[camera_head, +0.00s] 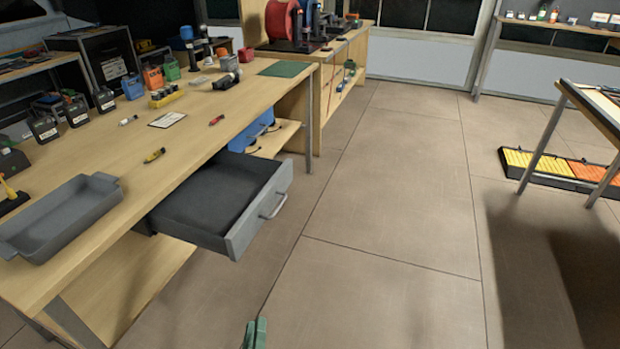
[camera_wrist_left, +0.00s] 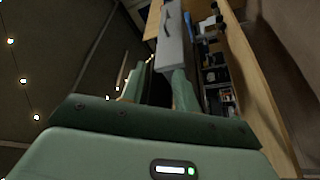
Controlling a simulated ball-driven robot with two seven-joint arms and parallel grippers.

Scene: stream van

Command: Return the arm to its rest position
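My left gripper (camera_head: 256,333) shows only as a small green tip at the bottom edge of the head view, above the floor and clear of the workbench. In the left wrist view, its two green fingers (camera_wrist_left: 158,88) stand apart with a dark gap between them, and nothing is seen held. The grey drawer (camera_head: 222,205) under the bench stands pulled out and looks empty inside; its grey front also shows in the left wrist view (camera_wrist_left: 174,40). My right gripper is not in view.
The wooden workbench (camera_head: 110,225) on the left carries a grey tray (camera_head: 62,215), a yellow-black tool (camera_head: 154,156), a red tool (camera_head: 217,120) and several bottles. The open drawer juts into the aisle. The floor (camera_head: 390,200) in the middle is clear. Another table (camera_head: 590,105) stands right.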

